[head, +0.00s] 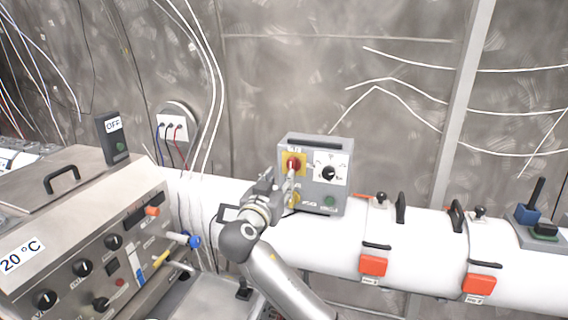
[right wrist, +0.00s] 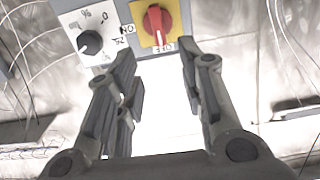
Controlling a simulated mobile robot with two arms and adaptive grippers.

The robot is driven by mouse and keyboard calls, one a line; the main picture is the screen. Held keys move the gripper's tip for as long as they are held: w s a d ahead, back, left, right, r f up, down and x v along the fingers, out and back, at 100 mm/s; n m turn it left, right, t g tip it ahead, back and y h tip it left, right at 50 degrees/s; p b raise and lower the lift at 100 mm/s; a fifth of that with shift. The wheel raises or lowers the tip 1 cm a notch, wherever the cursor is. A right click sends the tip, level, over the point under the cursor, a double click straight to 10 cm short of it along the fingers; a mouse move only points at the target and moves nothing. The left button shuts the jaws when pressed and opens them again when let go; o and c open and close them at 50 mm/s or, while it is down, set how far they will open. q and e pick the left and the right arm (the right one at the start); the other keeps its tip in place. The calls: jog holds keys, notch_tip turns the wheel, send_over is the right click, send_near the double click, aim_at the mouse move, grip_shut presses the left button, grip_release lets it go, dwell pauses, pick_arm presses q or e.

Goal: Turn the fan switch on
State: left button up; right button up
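The fan switch is likely the red rotary knob (head: 293,163) on a yellow plate, on the front of a grey control box (head: 318,146). In the right wrist view the red knob (right wrist: 157,22) has its white line pointing at the OFF label; an ON label is to its left. My right gripper (head: 284,183) is in front of the box, just below the knob in the head view, covering part of the lower panel. In the right wrist view my right gripper (right wrist: 156,58) is open and empty, its fingers apart with the knob beyond their tips. My left gripper is not in view.
A black dial on a white plate (head: 330,172) sits beside the knob. The box stands by a white pipe (head: 430,245) with red-handled clamps. A steel console (head: 95,240) with knobs fills the left.

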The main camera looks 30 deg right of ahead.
aim_at(291, 164)
jog(key=p+x, duration=0.4)
jog(key=x, duration=0.5)
jog(key=shift+w+d+f, duration=0.2)
jog(key=shift+w+d, duration=0.25)
jog(key=shift+c, duration=0.2)
grip_shut()
